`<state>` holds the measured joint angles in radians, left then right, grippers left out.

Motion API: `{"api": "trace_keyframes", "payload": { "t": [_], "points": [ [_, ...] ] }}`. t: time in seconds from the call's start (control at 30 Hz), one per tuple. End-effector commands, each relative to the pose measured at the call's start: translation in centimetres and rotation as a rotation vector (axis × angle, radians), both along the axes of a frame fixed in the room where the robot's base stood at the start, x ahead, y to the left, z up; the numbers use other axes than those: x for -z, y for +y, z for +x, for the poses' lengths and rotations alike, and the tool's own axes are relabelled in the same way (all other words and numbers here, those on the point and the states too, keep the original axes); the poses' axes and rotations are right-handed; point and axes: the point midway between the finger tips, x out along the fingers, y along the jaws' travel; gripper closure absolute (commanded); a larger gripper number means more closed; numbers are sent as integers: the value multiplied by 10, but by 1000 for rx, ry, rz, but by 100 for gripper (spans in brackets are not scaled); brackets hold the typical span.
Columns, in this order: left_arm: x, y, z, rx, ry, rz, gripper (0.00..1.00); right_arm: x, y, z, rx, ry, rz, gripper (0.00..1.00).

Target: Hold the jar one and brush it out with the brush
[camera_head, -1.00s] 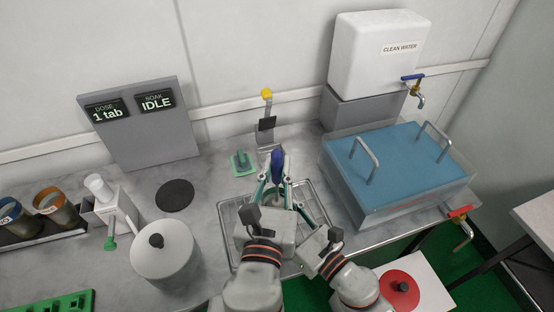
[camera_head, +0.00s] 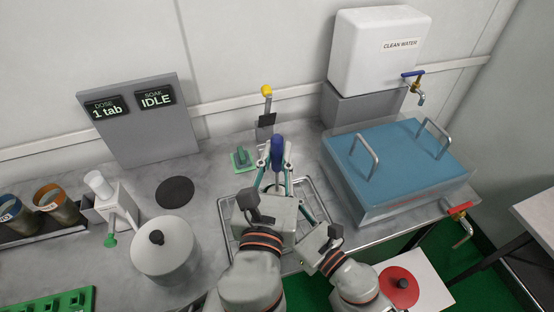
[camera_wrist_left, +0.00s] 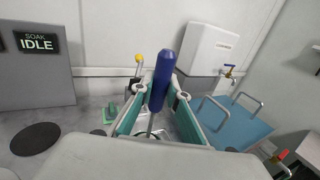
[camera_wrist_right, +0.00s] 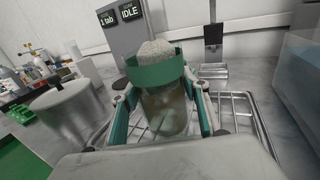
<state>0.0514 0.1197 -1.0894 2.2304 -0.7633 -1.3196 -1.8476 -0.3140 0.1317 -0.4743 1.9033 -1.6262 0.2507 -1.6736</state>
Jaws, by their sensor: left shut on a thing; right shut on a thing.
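My left gripper (camera_head: 275,158) is shut on the blue handle of the brush (camera_head: 277,146), over the wire rack. In the left wrist view the brush (camera_wrist_left: 164,78) stands nearly upright, with a thin metal shaft running down below the fingers. My right gripper (camera_wrist_right: 160,88) is shut around jar one (camera_wrist_right: 168,112), a cloudy, see-through jar with a green band at its rim. A pale, speckled, rounded mass shows above the rim; I cannot tell whether it is the brush head. In the head view, the left gripper and arm hide the jar and right fingertips.
The wire rack (camera_head: 318,208) lies beneath the grippers. A blue-lidded tank (camera_head: 400,165) stands to the right, a grey lidded pot (camera_head: 163,250) to the left. Two more jars (camera_head: 56,203) are far left.

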Motion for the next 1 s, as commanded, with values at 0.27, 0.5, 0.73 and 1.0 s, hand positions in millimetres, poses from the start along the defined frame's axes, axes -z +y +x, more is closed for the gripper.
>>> {"api": "trace_keyframes", "payload": {
  "t": [0.27, 0.5, 0.73, 1.0],
  "points": [
    [-14, 0, 0, 1, -1, 0, 100, 0, 0, 0, -1, 1, -1, 75],
    [-14, 0, 0, 0, -1, 1, 100, 0, 0, 0, -1, 1, -1, 75],
    [-5, 0, 0, -2, 0, 3, 100, 0, 0, 0, 0, 1, -1, 75],
    [15, 0, 0, -1, 1, 3, 100, 0, 0, 0, -1, 0, 0, 75]
  ]
}}
